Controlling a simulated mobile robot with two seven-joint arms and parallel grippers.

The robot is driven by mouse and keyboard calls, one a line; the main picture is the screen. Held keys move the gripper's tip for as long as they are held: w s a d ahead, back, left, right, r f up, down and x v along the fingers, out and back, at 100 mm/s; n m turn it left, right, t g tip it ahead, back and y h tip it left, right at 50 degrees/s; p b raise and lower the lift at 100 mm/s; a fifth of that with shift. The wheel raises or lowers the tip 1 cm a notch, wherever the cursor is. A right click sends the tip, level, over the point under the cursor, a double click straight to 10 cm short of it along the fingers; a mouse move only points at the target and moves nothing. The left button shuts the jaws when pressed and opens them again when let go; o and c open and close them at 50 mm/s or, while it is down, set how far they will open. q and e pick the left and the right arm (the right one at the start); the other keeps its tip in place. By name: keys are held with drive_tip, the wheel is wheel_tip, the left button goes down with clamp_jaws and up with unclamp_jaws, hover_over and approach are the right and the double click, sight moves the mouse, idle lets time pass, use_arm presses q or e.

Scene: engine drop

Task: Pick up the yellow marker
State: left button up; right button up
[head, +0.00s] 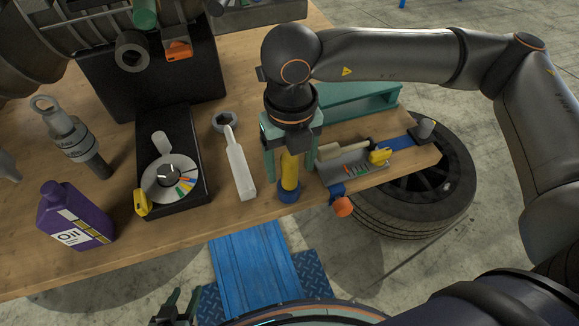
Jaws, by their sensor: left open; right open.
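A yellow upright cylinder (290,168) with a blue lower end (289,192), which looks like the yellow marker, stands near the front edge of the wooden table (120,262). My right gripper (289,174) points down over it. Its two green fingers are open, one on each side of the yellow body. The upper part of the marker is hidden by the gripper, and I cannot tell whether the fingers touch it. My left gripper (180,305) is low at the bottom edge of the picture, away from the table top, with its fingers apart and empty.
A wrench (238,165) lies just left of the marker. A grey tray (352,167) with small parts and a yellow piece (379,156) is to the right. A black dial box (171,180) and purple oil bottle (72,217) stand left. A tyre (428,195) lies below the table.

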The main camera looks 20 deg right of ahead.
sight(290, 174)
drive_tip(key=shift+f, duration=1.6)
drive_tip(key=shift+c, duration=0.2)
clamp_jaws()
